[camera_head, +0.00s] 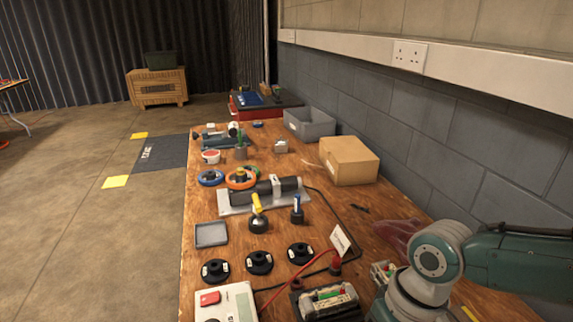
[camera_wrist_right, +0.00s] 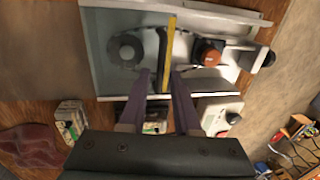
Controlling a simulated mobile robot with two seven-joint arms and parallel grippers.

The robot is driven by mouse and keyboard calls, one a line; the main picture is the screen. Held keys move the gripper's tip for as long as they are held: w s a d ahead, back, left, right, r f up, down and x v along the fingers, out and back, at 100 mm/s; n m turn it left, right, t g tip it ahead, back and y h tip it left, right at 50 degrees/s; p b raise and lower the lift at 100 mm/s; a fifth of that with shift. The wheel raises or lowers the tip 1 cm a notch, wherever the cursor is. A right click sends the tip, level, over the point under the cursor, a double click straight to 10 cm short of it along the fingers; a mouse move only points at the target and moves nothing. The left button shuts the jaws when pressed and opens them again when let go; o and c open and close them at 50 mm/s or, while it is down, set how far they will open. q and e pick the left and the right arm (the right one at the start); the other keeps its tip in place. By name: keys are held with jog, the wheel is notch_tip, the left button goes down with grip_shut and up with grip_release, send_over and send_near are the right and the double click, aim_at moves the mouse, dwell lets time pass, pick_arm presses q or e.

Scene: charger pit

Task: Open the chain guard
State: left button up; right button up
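In the right wrist view a light-framed, grey tray-like unit lies ahead of my right gripper (camera_wrist_right: 160,75). A grey, seemingly see-through panel (camera_wrist_right: 105,72) covers its left part, with a dark ring under it; this looks like the chain guard, but I cannot be sure. A yellow strip (camera_wrist_right: 169,45) and a dark upright bar run along the unit's middle. My right gripper's two purple fingers are apart, with the dark bar showing between their tips; contact is not visible. In the head view only my right arm shows, at lower right. My left gripper is out of view.
An orange-red knob (camera_wrist_right: 208,53) is on the unit's right part. In the head view the wooden bench (camera_head: 200,285) holds black discs (camera_head: 259,262), a grey tray (camera_head: 211,234), a cardboard box (camera_head: 348,160) and a grey bin (camera_head: 309,124). A block wall borders the bench's right side.

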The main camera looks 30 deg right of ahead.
jog(key=shift+o, duration=0.7)
jog(key=shift+r, duration=0.1)
jog(key=shift+r, duration=0.3)
notch_tip(320, 180, up, 9)
jog(key=d+p, duration=0.2)
jog(key=p, duration=0.1)
jog(key=shift+s, duration=0.25)
